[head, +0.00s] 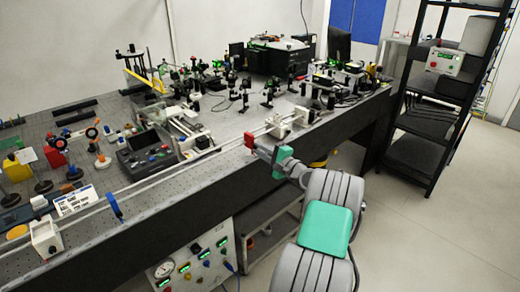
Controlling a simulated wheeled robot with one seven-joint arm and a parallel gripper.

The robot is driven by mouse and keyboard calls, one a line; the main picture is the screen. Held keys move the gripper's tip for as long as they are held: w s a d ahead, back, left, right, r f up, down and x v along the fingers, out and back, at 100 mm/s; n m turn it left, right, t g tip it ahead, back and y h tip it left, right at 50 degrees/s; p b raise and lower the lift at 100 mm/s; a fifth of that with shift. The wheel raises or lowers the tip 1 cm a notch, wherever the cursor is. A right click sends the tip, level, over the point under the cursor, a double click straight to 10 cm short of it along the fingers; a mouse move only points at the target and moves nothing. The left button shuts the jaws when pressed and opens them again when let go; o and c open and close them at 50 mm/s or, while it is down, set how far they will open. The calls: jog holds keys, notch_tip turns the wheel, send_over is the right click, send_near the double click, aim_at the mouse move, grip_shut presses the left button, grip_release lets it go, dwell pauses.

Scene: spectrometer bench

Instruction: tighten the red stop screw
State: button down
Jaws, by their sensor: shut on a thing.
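A small red piece (249,141), which looks like the red stop screw, sits at the near side of the long pale rail (180,175) along the bench's front edge. My gripper (254,146) reaches it from the right and is shut on it. The jaws are small in the head view and partly cover the red piece, so its turn and seating cannot be told. A white block (276,128) sits on the rail just right of the gripper.
The optical bench (232,124) holds many small mounts at the back. A blue piece (115,207) and a white end block (46,239) stand on the rail at left. A control panel (192,262) is below the bench. A black shelf rack (432,120) stands right; floor between is clear.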

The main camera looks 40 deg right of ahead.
jog(key=c, duration=1.4)
grip_release()
jog(key=s, duration=0.7)
jog(key=shift+s+d+b, duration=0.1)
jog(key=shift+s+b, duration=0.25)
jog(key=shift+s, duration=0.05)
